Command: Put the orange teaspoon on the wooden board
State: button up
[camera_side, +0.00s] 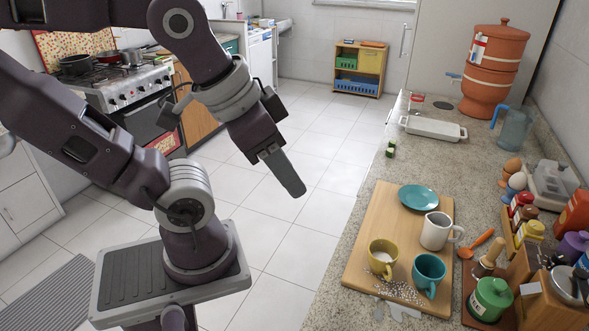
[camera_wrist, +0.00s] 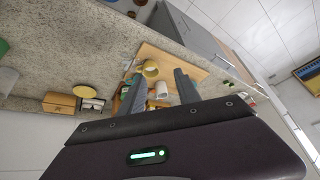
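The orange teaspoon (camera_side: 476,243) lies on the stone counter just right of the wooden board (camera_side: 385,225) in the side view, beside the white mug. The board carries a teal plate (camera_side: 418,197), a white mug (camera_side: 436,231), a yellow mug (camera_side: 383,258) and a teal mug (camera_side: 428,274). My gripper (camera_side: 291,185) hangs over the floor, left of the counter and away from the spoon. The wrist view shows its two fingers (camera_wrist: 158,72) spread apart with nothing held. The board (camera_wrist: 203,73) shows beyond them; I cannot clearly make out the spoon there.
White grains (camera_side: 399,290) are scattered at the board's near end. A white dish (camera_side: 433,128) and a clay water filter (camera_side: 492,70) are farther back.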

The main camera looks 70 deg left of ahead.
jog(key=shift+d+r, duration=0.15)
jog(key=shift+d, duration=0.1)
jog(key=shift+w, duration=0.1)
jog(key=w+r+n, duration=0.1)
jog(key=w+r, duration=0.2)
jog(key=w, duration=0.9)
jog(key=n+g, duration=0.1)
send_over(481, 238)
jog(key=s, duration=0.3)
jog(key=shift+y, duration=0.3)
jog(key=f, duration=1.4)
jog(key=d+f, duration=0.1)
jog(key=f, duration=0.6)
jog(key=shift+s, duration=0.2)
jog(key=x, duration=0.7)
jog(key=shift+s+a, duration=0.1)
jog(key=shift+a, duration=0.05)
grip_shut()
